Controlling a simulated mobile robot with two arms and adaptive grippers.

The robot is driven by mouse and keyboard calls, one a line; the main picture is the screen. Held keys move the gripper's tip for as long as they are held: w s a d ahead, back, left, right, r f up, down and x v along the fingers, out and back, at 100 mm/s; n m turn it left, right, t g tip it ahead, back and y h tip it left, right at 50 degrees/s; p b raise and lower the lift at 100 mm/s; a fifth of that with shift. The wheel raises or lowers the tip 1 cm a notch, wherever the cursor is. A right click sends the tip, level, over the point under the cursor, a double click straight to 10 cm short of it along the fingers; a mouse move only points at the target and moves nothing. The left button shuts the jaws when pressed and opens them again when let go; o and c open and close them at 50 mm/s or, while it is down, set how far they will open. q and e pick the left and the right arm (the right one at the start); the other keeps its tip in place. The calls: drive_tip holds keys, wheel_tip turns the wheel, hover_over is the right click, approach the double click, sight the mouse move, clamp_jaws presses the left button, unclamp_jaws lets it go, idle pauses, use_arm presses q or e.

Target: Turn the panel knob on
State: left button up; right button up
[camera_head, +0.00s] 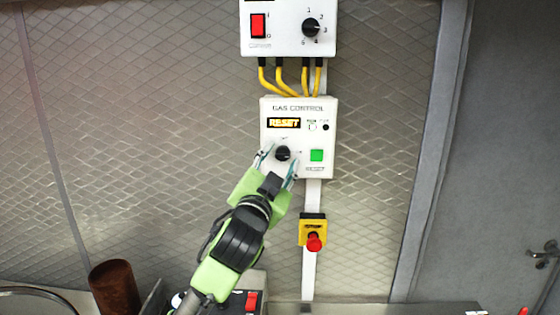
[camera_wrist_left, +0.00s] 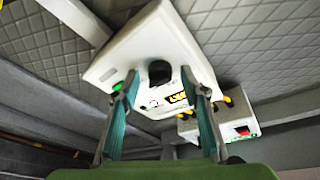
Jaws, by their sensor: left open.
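The white gas control panel (camera_head: 322,107) is mounted on the quilted metal wall, with a lit display reading RESET. Its black knob (camera_head: 283,153) sits at the panel's lower left. My left gripper (camera_head: 278,160) is at the panel with its fingers open on either side of the knob. In the left wrist view the knob (camera_wrist_left: 159,72) shows between and beyond the two open fingertips (camera_wrist_left: 165,90). I cannot tell whether the fingers touch it. A green button (camera_head: 316,155) is right of the knob. My right gripper is not in view.
Above, a white box (camera_head: 275,40) carries a red switch and a dial, with yellow cables running down to the panel. A red emergency button (camera_head: 314,243) on a yellow box is below. A brown cylinder (camera_head: 116,288) stands at lower left.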

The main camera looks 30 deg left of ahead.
use_arm(q)
drive_tip(key=v, duration=0.7)
drive_tip(key=shift+s, duration=0.25)
drive_tip(key=shift+f, duration=0.1)
